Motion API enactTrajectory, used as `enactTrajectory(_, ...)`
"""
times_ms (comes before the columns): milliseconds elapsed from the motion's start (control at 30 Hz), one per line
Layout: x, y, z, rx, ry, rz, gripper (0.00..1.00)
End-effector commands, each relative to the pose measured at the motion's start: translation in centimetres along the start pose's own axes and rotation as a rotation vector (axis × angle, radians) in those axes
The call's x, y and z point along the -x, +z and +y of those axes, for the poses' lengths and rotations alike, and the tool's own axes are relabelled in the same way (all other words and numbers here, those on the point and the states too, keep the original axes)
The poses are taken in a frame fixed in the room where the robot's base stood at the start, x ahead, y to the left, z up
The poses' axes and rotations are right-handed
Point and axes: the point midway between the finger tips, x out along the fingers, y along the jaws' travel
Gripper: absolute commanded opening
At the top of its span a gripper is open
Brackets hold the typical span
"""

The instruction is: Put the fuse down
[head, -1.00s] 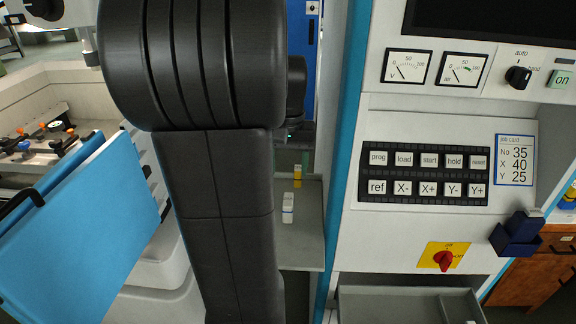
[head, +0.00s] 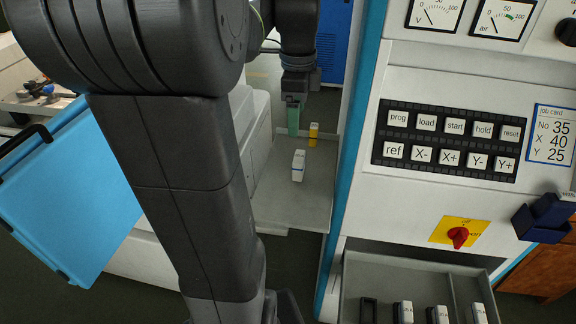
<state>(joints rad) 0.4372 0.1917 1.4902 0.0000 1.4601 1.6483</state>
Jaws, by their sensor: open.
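A yellow fuse (head: 313,134) stands farther back on the same shelf. My gripper (head: 293,130) points down over the back of the shelf, left of the yellow fuse and behind the white one. Its greenish fingers are seen nearly edge-on, open, with nothing seen between them. The height of the fingertips above the shelf is hard to tell.
An open grey drawer (head: 395,268) below the control panel holds several white-topped fuses and a black empty-looking holder (head: 368,310). A red rotary switch (head: 458,236) sticks out above it. A blue panel (head: 70,190) stands at left. The shelf's front is clear.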

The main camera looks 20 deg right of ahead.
Motion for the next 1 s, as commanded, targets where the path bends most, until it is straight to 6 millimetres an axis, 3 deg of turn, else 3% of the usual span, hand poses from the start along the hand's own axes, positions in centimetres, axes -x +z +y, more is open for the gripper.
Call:
enactTrajectory(167,-1.4,-0.2,0.0,-0.040,0.002,0.000,0.76)
enactTrajectory(500,-7.6,-0.3,0.0,-0.037,0.003,0.000,0.76)
enactTrajectory(767,-9.6,-0.5,-0.1,-0.037,0.003,0.000,0.76)
enactTrajectory(1000,-13.0,-1.0,-0.4,-0.035,0.003,0.000,0.76)
